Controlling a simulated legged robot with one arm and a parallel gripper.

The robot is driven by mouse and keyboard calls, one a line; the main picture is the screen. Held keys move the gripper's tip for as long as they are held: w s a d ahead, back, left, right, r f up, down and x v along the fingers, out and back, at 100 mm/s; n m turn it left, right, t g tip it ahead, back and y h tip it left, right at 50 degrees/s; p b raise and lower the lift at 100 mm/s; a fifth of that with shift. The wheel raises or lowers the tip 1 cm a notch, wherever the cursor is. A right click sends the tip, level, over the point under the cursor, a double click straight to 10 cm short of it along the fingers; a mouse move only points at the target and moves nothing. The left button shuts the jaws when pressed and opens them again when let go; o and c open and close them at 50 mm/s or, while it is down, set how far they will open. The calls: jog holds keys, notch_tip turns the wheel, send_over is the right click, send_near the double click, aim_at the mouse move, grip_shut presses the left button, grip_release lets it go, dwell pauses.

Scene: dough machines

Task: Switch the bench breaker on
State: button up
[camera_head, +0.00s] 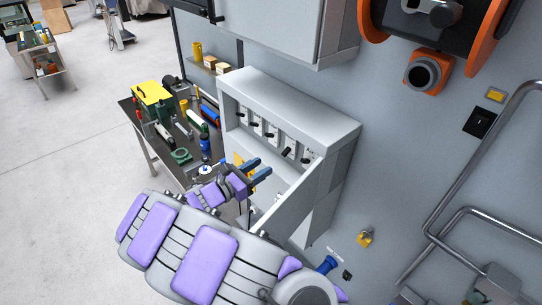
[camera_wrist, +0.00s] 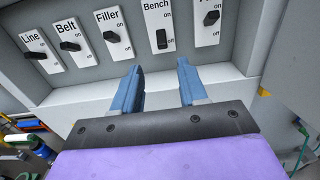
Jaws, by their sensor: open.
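The bench breaker (camera_wrist: 160,28) is a white plate labelled "Bench" with a dark lever in the wrist view. Its lever (camera_wrist: 161,39) sits at the lower end of the plate, away from the upper "on" mark. The breaker row (camera_head: 270,134) is inside a grey open-fronted cabinet in the head view. My gripper (camera_wrist: 159,70) has its two blue fingers spread apart, with nothing between them. The fingers are below the bench breaker, apart from its lever. In the head view my gripper (camera_head: 257,169) is at the cabinet's front opening.
Line (camera_wrist: 34,45), Belt (camera_wrist: 69,42) and Filler (camera_wrist: 112,34) breakers stand left of Bench; another breaker (camera_wrist: 208,18) with a partly hidden label stands right. The cabinet's open door (camera_head: 297,203) is close beside my arm. A cluttered workbench (camera_head: 145,142) stands left.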

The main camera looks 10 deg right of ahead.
aim_at(291, 152)
jog(key=d, duration=0.2)
jog(key=w+d, duration=0.1)
jog(key=d, duration=0.3)
jog(key=shift+w+d+r, duration=0.2)
jog(key=shift+w+d, duration=0.1)
jog(key=shift+d, duration=0.1)
jog(key=shift+d+r+p, duration=0.15)
jog(key=shift+d+p, duration=0.05)
jog(key=shift+p, duration=0.1)
jog(key=shift+w+a, duration=0.15)
jog(key=shift+a, duration=0.15)
jog(key=x, duration=0.3)
jog(key=shift+w+a+f, duration=0.15)
jog(key=shift+f, duration=0.05)
jog(key=shift+w+a+f, duration=0.15)
jog(key=shift+w+a, duration=0.15)
jog(key=shift+a, duration=0.3)
jog(key=c, duration=0.4)
jog(key=shift+a, duration=0.15)
jog(key=shift+c, duration=0.6)
jog(key=shift+s, duration=0.15)
grip_shut()
